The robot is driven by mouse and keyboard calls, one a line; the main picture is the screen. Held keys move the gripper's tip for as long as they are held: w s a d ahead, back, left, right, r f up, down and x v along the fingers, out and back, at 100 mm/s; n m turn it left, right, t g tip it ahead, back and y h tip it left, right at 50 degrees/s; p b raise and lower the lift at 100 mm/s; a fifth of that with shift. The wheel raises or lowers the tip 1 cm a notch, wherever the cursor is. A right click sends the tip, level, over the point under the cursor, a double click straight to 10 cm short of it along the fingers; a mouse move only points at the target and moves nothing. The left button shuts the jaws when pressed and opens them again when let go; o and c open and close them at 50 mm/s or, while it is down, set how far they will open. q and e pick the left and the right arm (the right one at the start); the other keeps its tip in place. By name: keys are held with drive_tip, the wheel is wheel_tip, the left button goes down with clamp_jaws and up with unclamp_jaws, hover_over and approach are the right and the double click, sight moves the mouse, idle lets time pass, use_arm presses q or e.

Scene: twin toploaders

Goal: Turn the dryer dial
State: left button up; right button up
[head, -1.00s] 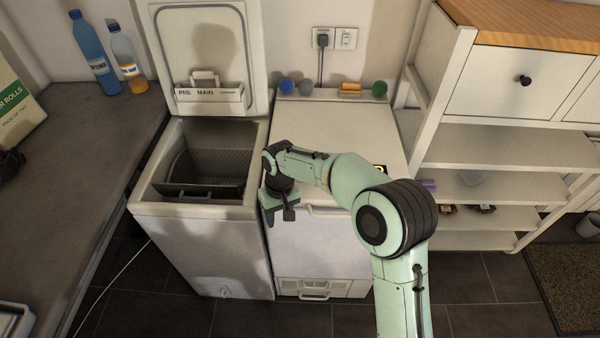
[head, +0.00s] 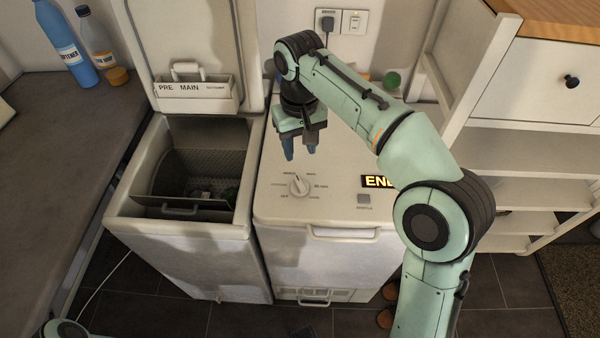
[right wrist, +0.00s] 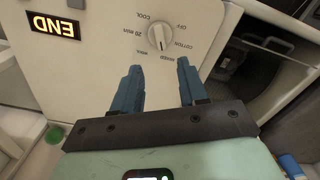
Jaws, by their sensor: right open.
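The dryer (head: 320,215) is the white top-panel machine on the right, with its lid panel closed. Its dial (head: 299,186) is a pale round knob with labels around it, near the front left of the top. In the right wrist view the dial (right wrist: 160,37) lies just beyond and between the fingertips, apart from them; labels such as OFF, COTTON and WOOL are around it. My right gripper (head: 300,152) points down above the dryer top, behind the dial in the head view. Its blue fingers (right wrist: 157,80) are apart and empty. My left gripper is not in view.
The washer (head: 180,225) stands open to the left, its lid raised behind it. A lit END display (head: 376,181) and a small button (head: 364,199) are right of the dial. Balls and small items stand along the dryer's back edge. White shelves (head: 530,165) stand at the right.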

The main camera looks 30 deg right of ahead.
sight(300, 182)
wheel_tip(300, 182, down, 10)
drive_tip(key=b, duration=0.2)
drive_tip(key=shift+s+f+b, duration=0.1)
drive_tip(key=shift+b, duration=0.2)
drive_tip(key=shift+f, duration=0.75)
drive_tip(key=shift+c, duration=0.3)
clamp_jaws()
